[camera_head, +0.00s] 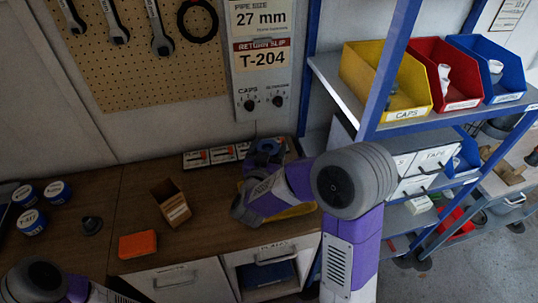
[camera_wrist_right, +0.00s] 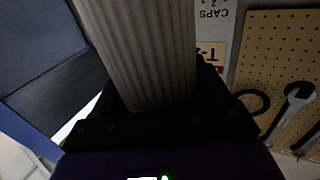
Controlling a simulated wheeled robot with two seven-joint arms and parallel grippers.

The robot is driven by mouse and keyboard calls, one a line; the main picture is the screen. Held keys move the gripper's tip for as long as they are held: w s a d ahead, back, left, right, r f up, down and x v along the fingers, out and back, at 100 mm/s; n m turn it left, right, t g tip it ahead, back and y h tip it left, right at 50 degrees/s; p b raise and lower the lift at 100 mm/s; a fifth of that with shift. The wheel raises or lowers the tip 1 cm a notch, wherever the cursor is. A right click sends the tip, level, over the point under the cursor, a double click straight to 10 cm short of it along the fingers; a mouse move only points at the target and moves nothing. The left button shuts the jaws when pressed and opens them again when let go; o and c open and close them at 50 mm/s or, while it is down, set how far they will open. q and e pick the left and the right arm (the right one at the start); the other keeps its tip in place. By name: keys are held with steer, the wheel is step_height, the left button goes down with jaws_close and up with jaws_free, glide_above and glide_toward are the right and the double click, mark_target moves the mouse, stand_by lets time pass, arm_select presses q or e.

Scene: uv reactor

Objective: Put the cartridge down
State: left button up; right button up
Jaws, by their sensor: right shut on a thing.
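The cartridge (camera_wrist_right: 140,50) is a pale grey ribbed cylinder that fills the upper middle of the right wrist view. My right gripper (camera_wrist_right: 150,108) is shut on it, with dark jaws around its near end. The far end of the cartridge runs out of that view. In the head view my right arm reaches over the back right of the bench, and its forearm hides most of the gripper. I cannot make out the cartridge there. My left arm shows only as a link at the lower left corner; its gripper is out of view.
The blue-framed shelf with a yellow bin (camera_head: 385,82) stands right.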

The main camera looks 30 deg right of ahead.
step_height(320, 180, down, 2)
steer(key=shift+w+f, duration=0.1)
steer(key=shift+f, duration=0.05)
steer(key=shift+f+b, duration=0.2)
steer(key=shift+b, duration=0.15)
steer(key=o, duration=1.6)
steer(key=b+v, duration=0.1)
steer(key=v, duration=1.1)
steer(key=shift+r+b, duration=0.2)
steer(key=shift+b, duration=0.2)
